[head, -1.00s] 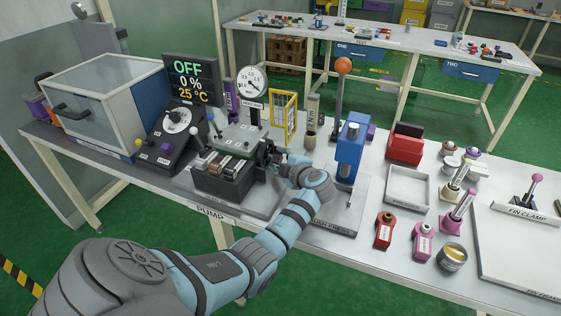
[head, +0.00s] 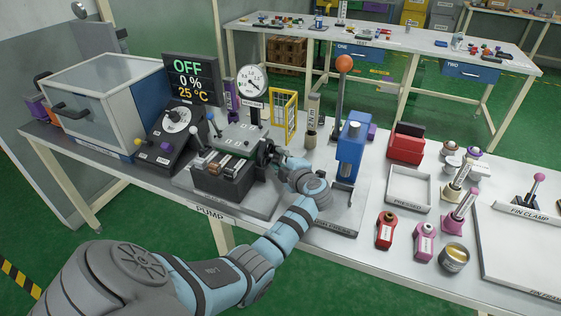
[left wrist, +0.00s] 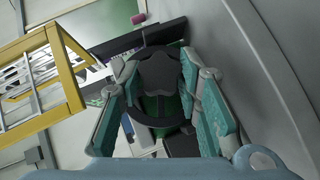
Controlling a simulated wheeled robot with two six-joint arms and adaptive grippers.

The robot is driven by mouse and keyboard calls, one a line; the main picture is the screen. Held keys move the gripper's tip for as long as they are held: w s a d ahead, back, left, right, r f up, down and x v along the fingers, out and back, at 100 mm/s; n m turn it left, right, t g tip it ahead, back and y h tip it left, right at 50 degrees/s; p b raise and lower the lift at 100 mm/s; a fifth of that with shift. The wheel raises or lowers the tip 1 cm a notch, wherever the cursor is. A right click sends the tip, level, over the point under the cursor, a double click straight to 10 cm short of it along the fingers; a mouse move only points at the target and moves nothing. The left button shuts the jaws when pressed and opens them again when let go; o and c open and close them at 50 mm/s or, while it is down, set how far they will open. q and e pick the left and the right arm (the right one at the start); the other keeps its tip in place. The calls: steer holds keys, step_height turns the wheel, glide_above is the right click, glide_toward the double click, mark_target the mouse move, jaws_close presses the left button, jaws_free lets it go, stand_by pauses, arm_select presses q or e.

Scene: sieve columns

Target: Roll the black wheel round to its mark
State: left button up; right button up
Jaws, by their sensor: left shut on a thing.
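The black wheel (head: 265,151) is on the right side of the pump unit (head: 238,188) on the bench. In the left wrist view a dark knobbed wheel (left wrist: 160,75) fills the space between my fingers. My left gripper (head: 277,160) reaches in from the right of the pump and is shut on the wheel. Its teal fingers (left wrist: 163,85) lie on both sides of the wheel in the wrist view. The wheel's mark is too small or hidden to make out. My right gripper is in neither view.
A dial gauge (head: 251,80) stands behind the pump, and a display (head: 190,79) reads OFF, 0 %, 25 °C. A yellow frame (head: 284,117) stands behind my gripper. A blue press (head: 351,150) stands close to the right of my wrist.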

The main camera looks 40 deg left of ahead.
arm_select(q)
steer(key=shift+f+n+t+y+b, duration=0.35)
steer(key=shift+n+t+y+b, duration=0.05)
steer(key=shift+b, duration=0.35)
steer(key=n+b, duration=0.1)
steer(key=b, duration=0.1)
steer(key=t+y+b, duration=0.1)
steer(key=shift+f+n+y+b, duration=0.2)
steer(key=shift+n+y+b, duration=0.1)
steer(key=shift+n+b, duration=0.1)
steer(key=shift+r+n+t+y+b, duration=0.15)
steer(key=shift+n+t+y+b, duration=0.25)
steer(key=shift+b, duration=0.5)
steer(key=o, duration=0.9)
steer(key=shift+r, duration=0.1)
steer(key=shift+c, duration=0.2)
